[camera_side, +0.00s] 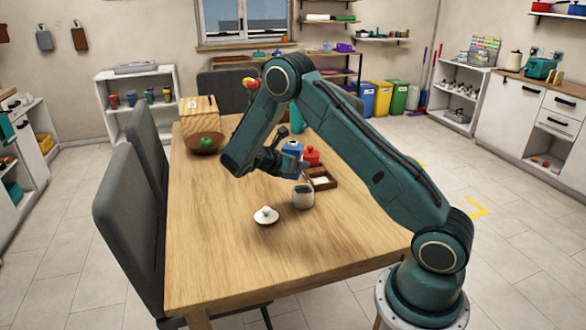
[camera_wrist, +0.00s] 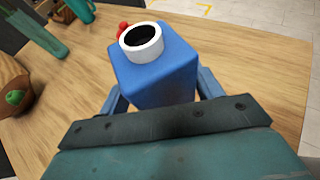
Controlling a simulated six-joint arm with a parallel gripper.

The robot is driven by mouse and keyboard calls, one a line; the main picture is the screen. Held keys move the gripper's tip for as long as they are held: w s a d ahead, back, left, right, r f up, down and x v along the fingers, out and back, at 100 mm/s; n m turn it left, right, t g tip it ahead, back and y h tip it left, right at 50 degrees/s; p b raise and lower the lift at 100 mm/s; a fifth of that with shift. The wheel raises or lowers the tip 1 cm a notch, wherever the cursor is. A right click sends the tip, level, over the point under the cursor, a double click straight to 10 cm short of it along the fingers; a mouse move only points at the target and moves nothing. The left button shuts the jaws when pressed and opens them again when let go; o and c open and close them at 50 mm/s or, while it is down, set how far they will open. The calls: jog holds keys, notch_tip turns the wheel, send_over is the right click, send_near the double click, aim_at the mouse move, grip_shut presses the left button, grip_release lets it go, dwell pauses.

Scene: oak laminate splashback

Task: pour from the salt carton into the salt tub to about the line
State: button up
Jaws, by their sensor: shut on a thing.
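The salt carton (camera_wrist: 155,75) is blue, with a white ring around a dark open mouth. My gripper (camera_wrist: 163,97) is shut on it, with one finger on each side. In the side view the carton (camera_side: 292,147) looks about upright in my gripper (camera_side: 285,158); whether it clears the table, I cannot tell. A small pale grey tub (camera_side: 303,198), which I take for the salt tub, stands open on the table, nearer the side camera than the carton. Its fill and any line are too small to make out. A white knobbed lid (camera_side: 266,216) lies left of the tub.
A brown bowl (camera_side: 203,147) with a green fruit and a wooden box (camera_side: 198,108) are further back. The table's near left is clear.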

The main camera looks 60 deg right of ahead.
jog(key=d+f+m+g, duration=0.1)
jog(key=d+f+m+g+y, duration=0.1)
jog(key=f, duration=0.1)
jog(key=d+f+m+g, duration=0.1)
jog(key=d, duration=0.1)
jog(key=shift+w+f, duration=0.25)
jog(key=shift+w, duration=0.05)
jog(key=shift+d+f+m+g+y, duration=0.45)
jog(key=shift+f+m+g+y, duration=0.05)
jog(key=shift+f+m+g, duration=0.35)
jog(key=shift+a, duration=0.1)
jog(key=shift+w+a+r+t+y, duration=0.25)
jog(key=shift+a+t+y, duration=0.1)
jog(key=shift+t+y, duration=0.45)
jog(key=shift+a+y, duration=0.1)
jog(key=shift+y, duration=0.3)
jog(key=shift+w+a+r+t+y, duration=0.15)
jog(key=shift+w+a+t+y, duration=0.15)
jog(key=shift+t+y, duration=0.35)
jog(key=shift+a, duration=0.1)
